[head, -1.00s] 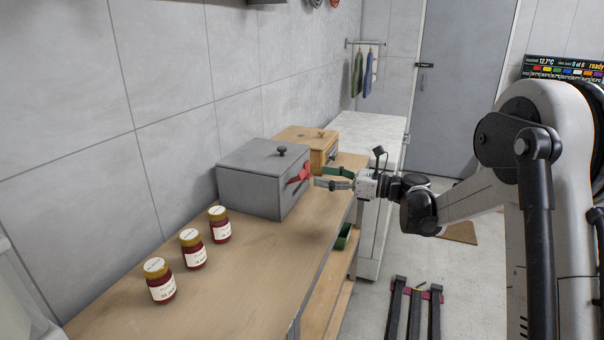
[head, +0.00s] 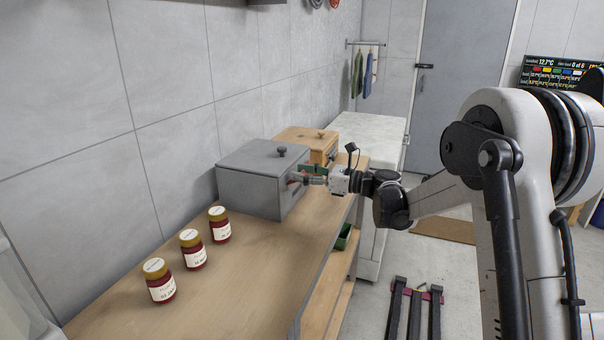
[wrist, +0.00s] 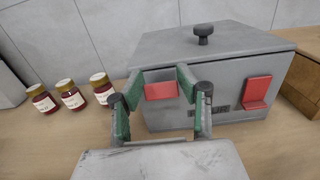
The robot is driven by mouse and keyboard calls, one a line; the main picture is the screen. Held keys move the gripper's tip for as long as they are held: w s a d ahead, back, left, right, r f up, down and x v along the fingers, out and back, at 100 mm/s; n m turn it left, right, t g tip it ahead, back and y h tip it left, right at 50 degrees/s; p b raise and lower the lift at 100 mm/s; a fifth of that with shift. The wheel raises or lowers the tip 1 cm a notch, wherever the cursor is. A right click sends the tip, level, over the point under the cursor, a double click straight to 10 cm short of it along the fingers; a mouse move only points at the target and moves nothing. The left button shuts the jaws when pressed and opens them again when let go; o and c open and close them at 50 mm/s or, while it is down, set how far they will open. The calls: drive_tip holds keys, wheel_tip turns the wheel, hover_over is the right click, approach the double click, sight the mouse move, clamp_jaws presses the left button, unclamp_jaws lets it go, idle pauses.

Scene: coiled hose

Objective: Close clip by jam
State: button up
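The grey lidded box (head: 250,182) stands on the wooden bench, with its lid down. In the wrist view the box front (wrist: 225,115) carries two red clips. The left clip (wrist: 160,91), on the side of the jam jars, lies between my fingertips. The right clip (wrist: 257,91) stands out at an angle from the front. My gripper (wrist: 161,82) has green fingers spread to either side of the left clip; I cannot tell whether they touch it. In the head view my gripper (head: 305,178) is at the box front and hides most of the clips. The jam jars (head: 192,249) stand left of the box.
A wooden box (head: 305,142) stands just behind the grey box. The bench top (head: 250,270) is clear in front of the jars. A green bin (head: 344,238) sits on the lower shelf. A pale counter (head: 372,132) is beyond.

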drive_tip(key=c, duration=0.7)
drive_tip(key=shift+a+r+h+p, duration=0.25)
drive_tip(key=shift+r+h+p, duration=0.15)
drive_tip(key=shift+h+p, duration=0.2)
drive_tip(key=shift+w+a+r+g+h+p, duration=0.15)
drive_tip(key=shift+a+r+g+h+p, duration=0.2)
drive_tip(key=shift+h+p, duration=0.25)
drive_tip(key=shift+w+a+g+h+p, duration=0.1)
drive_tip(key=shift+a+g+h+p, duration=0.15)
drive_tip(key=shift+h, duration=0.3)
drive_tip(key=shift+w+a+g+h+p, duration=0.1)
drive_tip(key=shift+g+h+p, duration=0.15)
drive_tip(key=shift+h, duration=0.3)
drive_tip(key=o, duration=1.2)
drive_tip(key=shift+o, duration=0.2)
drive_tip(key=v, duration=1.2)
